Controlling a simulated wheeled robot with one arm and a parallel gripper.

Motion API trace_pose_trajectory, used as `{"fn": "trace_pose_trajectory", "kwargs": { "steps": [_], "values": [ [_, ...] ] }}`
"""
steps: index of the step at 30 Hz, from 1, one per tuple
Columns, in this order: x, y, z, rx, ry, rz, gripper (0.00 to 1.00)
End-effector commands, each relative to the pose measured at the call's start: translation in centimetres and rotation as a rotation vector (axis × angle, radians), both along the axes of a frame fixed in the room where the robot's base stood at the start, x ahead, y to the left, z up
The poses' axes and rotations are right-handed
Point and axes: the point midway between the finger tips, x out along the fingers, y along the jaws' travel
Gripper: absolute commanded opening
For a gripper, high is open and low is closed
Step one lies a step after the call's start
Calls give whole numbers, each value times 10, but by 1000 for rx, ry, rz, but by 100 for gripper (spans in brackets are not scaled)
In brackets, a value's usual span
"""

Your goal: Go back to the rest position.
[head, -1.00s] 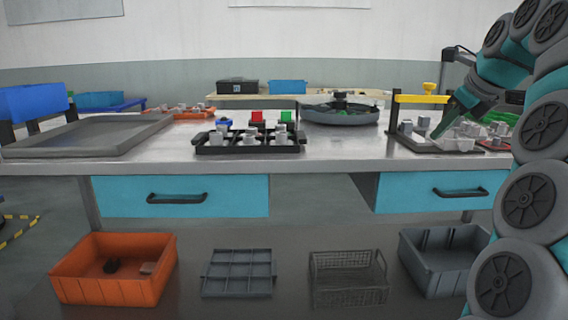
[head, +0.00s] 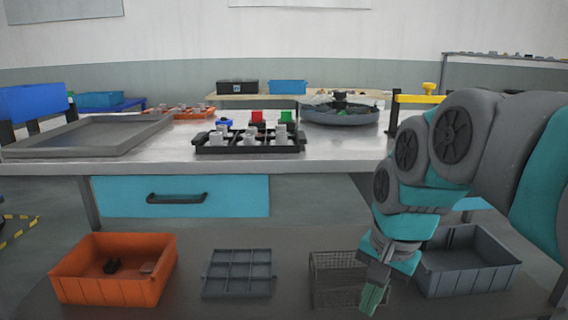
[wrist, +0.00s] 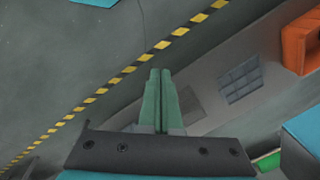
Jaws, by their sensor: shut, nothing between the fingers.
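My gripper (head: 373,297) hangs low in front of the table at the right in the head view, its fingers pointing down. It is in front of the lower shelf, over part of the wire basket as seen there. In the wrist view, its two green fingers (wrist: 157,100) lie together with nothing between them. My arm hides the right part of the table and most of the right drawer.
The table (head: 330,153) holds a black rack (head: 250,148), a grey tray (head: 85,136) and a round grey bowl (head: 340,116). Below are an orange bin (head: 112,287), a divided tray (head: 238,273), a wire basket (head: 335,268) and a grey bin (head: 470,270). A yellow-black floor line (wrist: 130,67) crosses the floor.

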Motion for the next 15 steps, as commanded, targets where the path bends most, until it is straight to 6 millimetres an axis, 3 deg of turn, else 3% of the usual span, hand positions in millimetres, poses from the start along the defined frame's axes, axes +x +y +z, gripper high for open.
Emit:
{"fn": "trace_pose_trajectory", "kwargs": {
  "steps": [1, 9, 15],
  "values": [
    [-22, 1, -16, -20, 25, 76, 0],
    [-125, -3, -95, -78, 151, 472, 0],
    [-171, -9, -128, -80, 207, 636, 0]
  ]
}}
